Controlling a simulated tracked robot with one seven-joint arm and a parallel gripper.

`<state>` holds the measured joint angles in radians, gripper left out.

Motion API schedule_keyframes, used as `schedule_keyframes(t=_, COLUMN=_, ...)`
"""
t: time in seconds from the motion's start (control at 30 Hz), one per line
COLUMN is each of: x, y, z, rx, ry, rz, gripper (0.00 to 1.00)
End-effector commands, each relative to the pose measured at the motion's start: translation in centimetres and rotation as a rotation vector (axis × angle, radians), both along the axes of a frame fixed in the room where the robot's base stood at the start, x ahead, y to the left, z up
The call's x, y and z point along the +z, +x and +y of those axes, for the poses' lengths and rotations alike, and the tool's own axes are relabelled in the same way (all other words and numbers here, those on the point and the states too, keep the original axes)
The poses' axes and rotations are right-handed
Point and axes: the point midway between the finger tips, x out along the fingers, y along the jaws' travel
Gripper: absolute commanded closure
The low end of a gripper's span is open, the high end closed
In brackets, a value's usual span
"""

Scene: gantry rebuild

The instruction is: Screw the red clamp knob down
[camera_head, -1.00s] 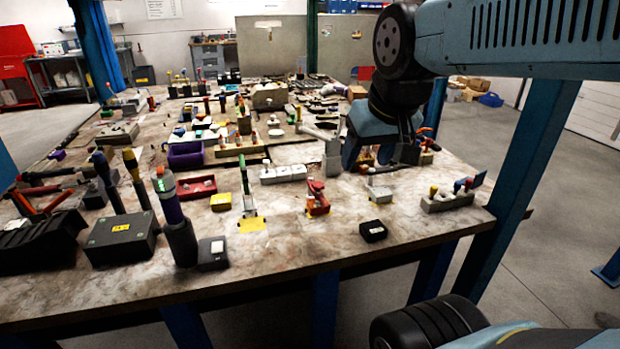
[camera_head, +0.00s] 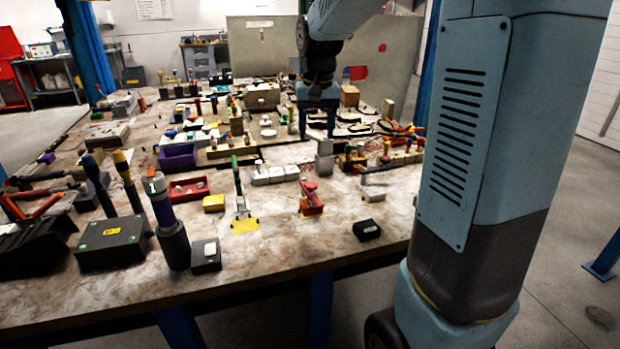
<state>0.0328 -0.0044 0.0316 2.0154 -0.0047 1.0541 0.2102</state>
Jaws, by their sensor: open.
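A small red clamp-like fixture (camera_head: 311,203) stands on a yellow patch near the front middle of the table. Its rounded red top (camera_head: 309,186) may be the clamp knob, but it is too small to tell. My gripper (camera_head: 317,128) hangs pointing down over the table's far middle, well behind the red fixture and apart from it. It is open, and I see nothing held in it. Its fingertips are small and dark against the cluttered table.
A green-handled clamp (camera_head: 239,188) stands left of the red fixture, and a grey block (camera_head: 372,196) sits to its right. A small black box (camera_head: 366,230) lies in front. Upright tools (camera_head: 168,222) stand at front left. The front strip of the table is mostly bare.

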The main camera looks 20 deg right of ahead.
Motion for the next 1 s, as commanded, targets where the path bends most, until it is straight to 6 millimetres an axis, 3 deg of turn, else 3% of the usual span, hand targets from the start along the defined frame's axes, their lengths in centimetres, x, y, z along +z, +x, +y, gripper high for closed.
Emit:
schedule_keyframes(t=0.1, x=-1.6, y=2.4, z=-0.1, rx=-0.02, ry=0.003, rz=0.04, gripper=0.4)
schedule_keyframes(t=0.3, x=-3.0, y=4.3, z=-0.1, rx=-0.037, ry=0.005, rz=0.074, gripper=0.4)
schedule_keyframes(t=0.57, x=-4.7, y=4.5, z=-0.2, rx=-0.04, ry=0.006, rz=0.079, gripper=0.4)
schedule_keyframes(t=1.0, x=-12.3, y=4.4, z=-0.1, rx=-0.04, ry=0.006, rz=0.081, gripper=0.4)
